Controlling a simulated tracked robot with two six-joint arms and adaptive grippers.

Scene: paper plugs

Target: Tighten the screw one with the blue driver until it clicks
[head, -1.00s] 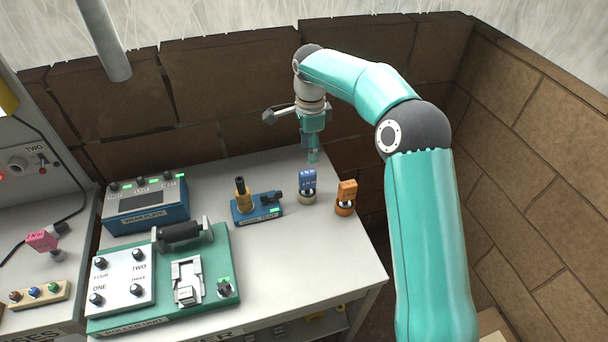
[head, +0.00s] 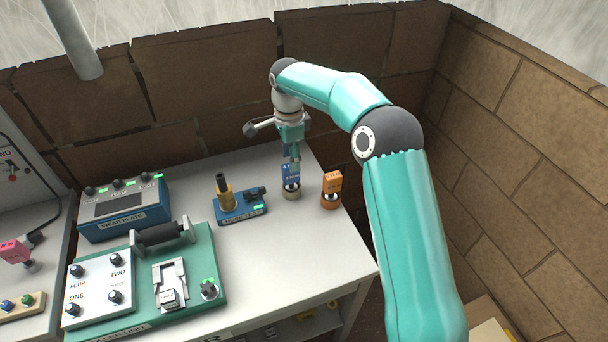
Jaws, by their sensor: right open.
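My right gripper (head: 291,157) is open and points down at the top of the blue driver. Its fingertips overlap the driver's upper end in the picture; I cannot tell whether they touch it. The green roller unit (head: 205,255) at the front left carries a white plate with screws. Screw one (head: 73,309) is the dark one at the plate's lower left, by the label ONE. My left gripper is not in view.
An orange driver (head: 332,182) stands close to the right of the blue one. A blue base with a brass post (head: 238,210) is to the left. A blue box (head: 125,208) stands at the back left. The table's front right (head: 290,255) is clear.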

